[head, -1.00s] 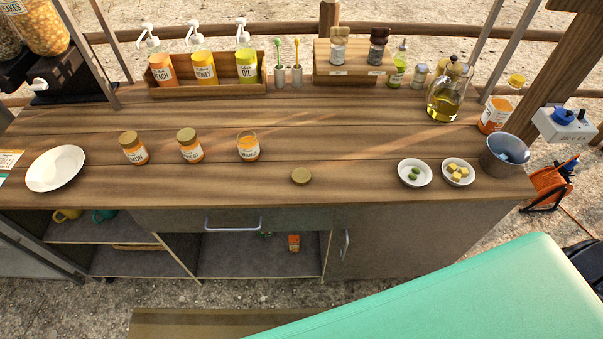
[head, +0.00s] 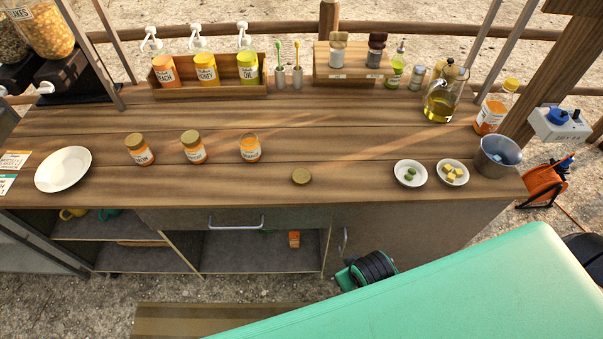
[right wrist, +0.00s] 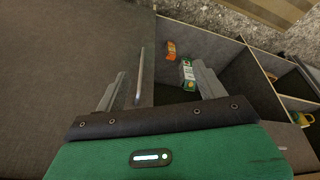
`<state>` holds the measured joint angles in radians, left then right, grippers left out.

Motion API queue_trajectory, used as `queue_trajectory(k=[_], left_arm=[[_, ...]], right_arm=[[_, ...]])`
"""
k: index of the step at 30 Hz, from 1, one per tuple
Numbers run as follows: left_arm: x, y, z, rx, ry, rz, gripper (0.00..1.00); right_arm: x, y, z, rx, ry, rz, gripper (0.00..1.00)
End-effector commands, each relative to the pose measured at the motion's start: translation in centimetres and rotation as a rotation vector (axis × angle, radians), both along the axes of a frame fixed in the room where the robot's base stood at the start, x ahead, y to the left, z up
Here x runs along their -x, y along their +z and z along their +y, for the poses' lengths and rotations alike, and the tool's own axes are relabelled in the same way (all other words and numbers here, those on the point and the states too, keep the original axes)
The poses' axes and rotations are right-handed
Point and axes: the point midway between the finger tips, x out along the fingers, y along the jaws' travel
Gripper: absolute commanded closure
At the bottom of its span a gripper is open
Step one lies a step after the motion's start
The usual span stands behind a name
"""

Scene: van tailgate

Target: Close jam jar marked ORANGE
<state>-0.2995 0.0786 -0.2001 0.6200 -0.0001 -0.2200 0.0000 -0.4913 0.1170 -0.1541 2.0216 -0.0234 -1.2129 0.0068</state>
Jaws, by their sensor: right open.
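The open orange jam jar (head: 250,148) stands upright on the wooden counter, rightmost of three jars; its label is too small to read surely. No lid is on it. A round brown-gold lid (head: 301,177) lies flat on the counter to its right, apart from it. My right gripper (right wrist: 158,68) is open in the right wrist view, low in front of the cabinet, with a metal handle (right wrist: 141,75) showing between its fingers. I cannot tell if they touch it. A green and black part of my right arm shows below the counter in the head view. My left gripper is not in view.
Two lidded jars, left (head: 139,149) and middle (head: 193,147), stand left of the open jar. A white plate (head: 63,169) is at far left. Two small bowls (head: 410,173) (head: 453,172) and a metal bucket (head: 497,157) are at right. The counter around the lid is clear.

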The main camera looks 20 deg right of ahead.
Motion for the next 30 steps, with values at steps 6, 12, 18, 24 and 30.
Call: queue_trajectory(k=[6,12,18,24,30], left_arm=[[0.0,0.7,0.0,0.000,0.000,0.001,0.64],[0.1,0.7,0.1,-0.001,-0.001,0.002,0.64],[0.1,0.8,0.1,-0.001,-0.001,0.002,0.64],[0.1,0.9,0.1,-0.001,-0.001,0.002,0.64],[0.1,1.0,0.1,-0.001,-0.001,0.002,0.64]], right_arm=[[-6.0,10.5,0.7,0.046,0.039,-0.253,0.28],[-14.2,17.6,3.0,0.110,0.128,-0.615,0.28],[-21.4,26.9,7.7,0.168,0.303,-1.052,0.28],[-24.1,37.8,16.1,0.219,0.650,-1.563,0.28],[-21.1,43.1,24.6,0.262,1.167,-1.948,0.28]])
